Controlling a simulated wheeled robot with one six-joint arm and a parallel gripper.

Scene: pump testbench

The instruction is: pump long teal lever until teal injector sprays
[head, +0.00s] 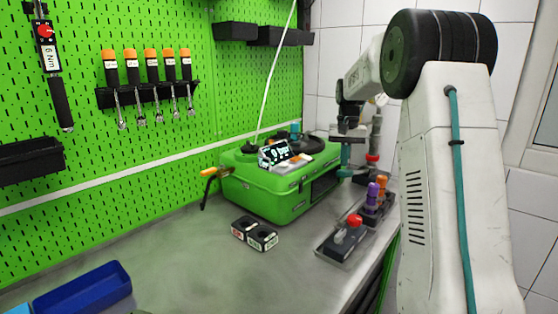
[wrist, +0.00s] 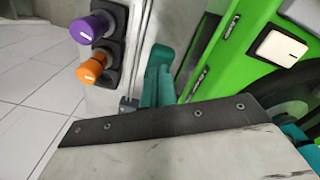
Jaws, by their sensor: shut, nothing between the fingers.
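My gripper (head: 345,172) hangs to the right of the green case, its teal fingers pointing down over the bench edge. In the wrist view its fingers (wrist: 160,58) look closed together and hold nothing. A small teal part (head: 295,130) shows at the back of the case top, beside a black round part. A teal part also shows at the right edge of the wrist view (wrist: 302,142). I cannot tell whether these are the long lever or the injector. No spray is visible. My gripper looks apart from these parts.
The green case (head: 262,190) carries a small lit display (head: 274,154). Red, purple (head: 372,196) and orange knobs stand along the bench's right edge, close to my gripper. A black two-hole block (head: 255,234) and a blue tray (head: 85,289) lie on the bench. Its front middle is clear.

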